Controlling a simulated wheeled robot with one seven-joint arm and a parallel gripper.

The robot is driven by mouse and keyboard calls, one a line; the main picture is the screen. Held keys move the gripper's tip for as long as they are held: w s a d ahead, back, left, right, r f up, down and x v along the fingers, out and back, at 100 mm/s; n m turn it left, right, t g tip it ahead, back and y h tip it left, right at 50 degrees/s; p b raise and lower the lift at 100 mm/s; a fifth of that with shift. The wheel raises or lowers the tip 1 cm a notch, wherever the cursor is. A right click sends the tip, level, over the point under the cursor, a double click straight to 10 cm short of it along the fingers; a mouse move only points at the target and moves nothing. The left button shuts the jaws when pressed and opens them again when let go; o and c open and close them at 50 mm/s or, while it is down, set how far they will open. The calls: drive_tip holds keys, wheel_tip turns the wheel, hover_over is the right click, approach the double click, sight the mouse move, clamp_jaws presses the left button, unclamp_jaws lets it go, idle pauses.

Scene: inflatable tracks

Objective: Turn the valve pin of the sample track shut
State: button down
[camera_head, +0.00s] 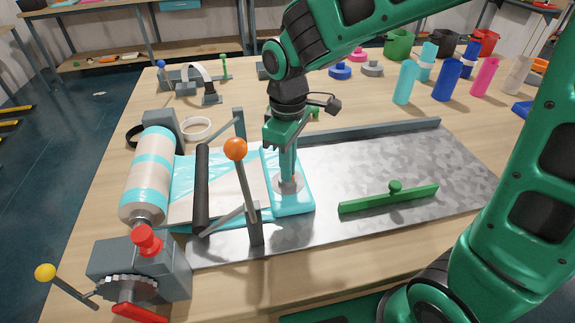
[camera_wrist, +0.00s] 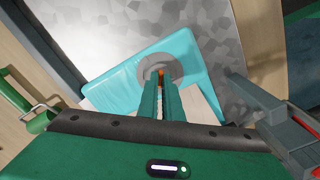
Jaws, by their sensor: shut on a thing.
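The sample track (camera_head: 293,207) is a flat piece with light blue edges, lying on the grey metal plate at the end of the material coming from the roll. It also shows in the wrist view (camera_wrist: 118,88). A round grey valve disc (camera_wrist: 150,62) sits on it. The orange valve pin (camera_wrist: 161,71) shows at the disc's middle, between my fingertips. My gripper (camera_head: 288,178) points down at the valve, and its two green fingers (camera_wrist: 160,84) are closed on the pin. The fingers hide most of the pin, so its turn angle cannot be told.
An orange-knobbed lever (camera_head: 236,150) and black roller (camera_head: 202,190) stand left of my gripper. A green bar with a knob (camera_head: 390,198) lies right on the metal plate (camera_head: 340,165). A striped roll (camera_head: 150,178) is at the left; several coloured cylinders stand at the back right.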

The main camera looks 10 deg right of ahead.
drive_tip(key=m, duration=0.5)
drive_tip(key=shift+w+r+m, duration=0.15)
drive_tip(key=shift+w+m, duration=0.05)
drive_tip(key=shift+m, duration=0.1)
drive_tip(key=m, duration=0.4)
drive_tip(key=shift+m, duration=0.4)
drive_tip(key=c, duration=1.9)
unclamp_jaws()
drive_tip(key=shift+c, duration=0.2)
drive_tip(key=shift+s, duration=0.1)
wheel_tip(320, 180, up, 11)
drive_tip(key=shift+f, duration=0.2)
